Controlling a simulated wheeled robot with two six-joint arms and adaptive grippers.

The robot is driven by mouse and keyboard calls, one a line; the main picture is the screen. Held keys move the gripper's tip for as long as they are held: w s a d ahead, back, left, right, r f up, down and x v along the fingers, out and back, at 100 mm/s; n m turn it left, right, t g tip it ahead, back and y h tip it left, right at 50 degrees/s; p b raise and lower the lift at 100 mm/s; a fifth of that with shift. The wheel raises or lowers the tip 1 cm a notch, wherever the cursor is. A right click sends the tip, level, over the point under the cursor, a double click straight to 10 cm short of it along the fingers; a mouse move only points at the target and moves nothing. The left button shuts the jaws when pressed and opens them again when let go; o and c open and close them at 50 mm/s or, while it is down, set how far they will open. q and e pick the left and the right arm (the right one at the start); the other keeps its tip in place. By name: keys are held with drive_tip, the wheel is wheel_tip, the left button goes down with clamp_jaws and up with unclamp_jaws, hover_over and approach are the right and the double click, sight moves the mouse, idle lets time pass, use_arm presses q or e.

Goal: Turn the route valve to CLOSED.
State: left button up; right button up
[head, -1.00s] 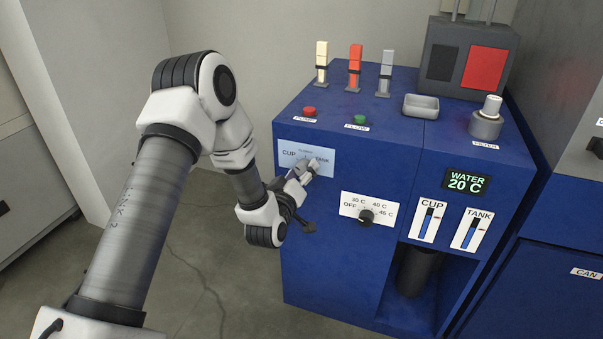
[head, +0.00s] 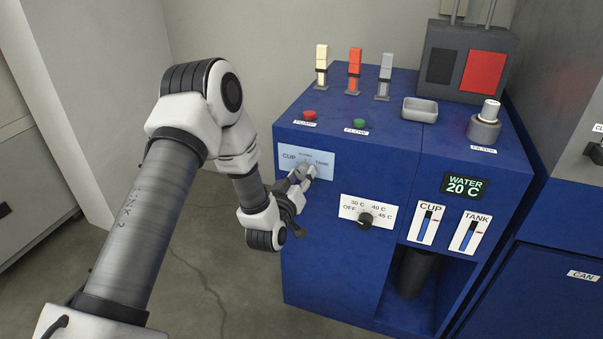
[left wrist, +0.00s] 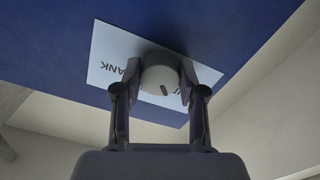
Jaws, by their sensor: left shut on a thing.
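The route valve's pale label plate (head: 323,174) is on the upper left of the blue machine's front, with CUP at its left, TANK at its right and a small, unreadable word between them. My left gripper (head: 305,174) is at this plate and covers the valve knob in the head view. In the left wrist view, the round grey knob (left wrist: 160,72) sits between the two fingers of my left gripper (left wrist: 160,92), which is shut on it. A short dark mark shows on the knob, but I cannot tell which label it points to. My right gripper is not in view.
A temperature dial (head: 365,219) is to the right of and below the gripper. A red button (head: 309,115), a green button (head: 359,123) and several upright levers are on the machine's top. Open floor (head: 215,285) lies left of the machine.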

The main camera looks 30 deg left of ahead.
use_arm(q)
drive_tip(key=m+p, duration=0.3)
drive_tip(key=m, duration=0.2)
drive_tip(key=shift+r, duration=0.15)
drive_tip(key=shift+a+m+p, duration=0.1)
drive_tip(key=shift+m+p, duration=0.7)
drive_tip(key=shift+m, duration=1)
drive_tip(key=o, duration=1.1)
drive_tip(key=shift+o, duration=0.2)
drive_tip(key=v, duration=1.2)
